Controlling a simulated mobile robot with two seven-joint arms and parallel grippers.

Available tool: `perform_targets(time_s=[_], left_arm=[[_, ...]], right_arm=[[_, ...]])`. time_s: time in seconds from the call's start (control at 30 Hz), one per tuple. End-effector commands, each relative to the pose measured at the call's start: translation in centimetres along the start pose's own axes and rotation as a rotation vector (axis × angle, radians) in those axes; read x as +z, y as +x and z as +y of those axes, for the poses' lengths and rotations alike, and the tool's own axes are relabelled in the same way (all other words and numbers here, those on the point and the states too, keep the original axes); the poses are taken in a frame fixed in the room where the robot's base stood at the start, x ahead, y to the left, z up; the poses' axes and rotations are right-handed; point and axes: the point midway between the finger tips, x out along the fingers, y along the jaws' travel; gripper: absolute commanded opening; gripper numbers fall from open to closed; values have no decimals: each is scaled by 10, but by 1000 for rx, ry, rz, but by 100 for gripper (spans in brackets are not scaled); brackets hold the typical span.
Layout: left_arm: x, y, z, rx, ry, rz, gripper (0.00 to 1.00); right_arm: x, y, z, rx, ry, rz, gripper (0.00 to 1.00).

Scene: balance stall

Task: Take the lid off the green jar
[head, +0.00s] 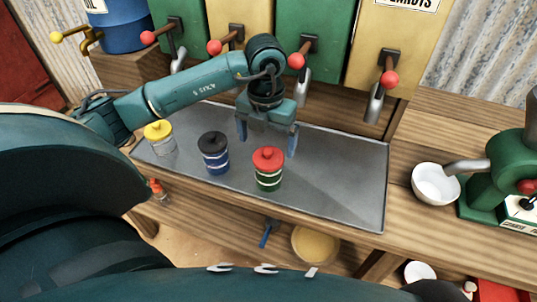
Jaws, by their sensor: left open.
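The green jar (268,180) stands upright on the grey metal tray (340,190), with its red lid (268,157) on top. My left gripper (266,143) is open and points down just behind the red lid in the picture. Its two fingers show to the left and right, above and behind the lid. Nothing shows between them, and I cannot tell exactly how far it is from the lid. My right gripper is not in view.
A blue jar with a black lid (213,152) and a clear jar with a yellow lid (159,138) stand left on the tray. Dispensers with red-knobbed levers (296,62) line the back. A white bowl (436,184) sits right, by a green machine (497,170). The tray's right side is clear.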

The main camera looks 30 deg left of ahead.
Motion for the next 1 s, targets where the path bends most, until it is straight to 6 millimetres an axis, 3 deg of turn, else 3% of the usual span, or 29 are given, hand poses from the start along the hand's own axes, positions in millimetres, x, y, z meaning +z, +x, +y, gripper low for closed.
perform_targets(time_s=[0.3,0.57,1.0], left_arm=[[-1,42,-2,0,0,4,93],[-1,44,-2,-1,1,2,93],[-1,43,-2,-1,1,2,57]], right_arm=[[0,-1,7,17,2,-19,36],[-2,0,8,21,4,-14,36],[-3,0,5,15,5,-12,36]])
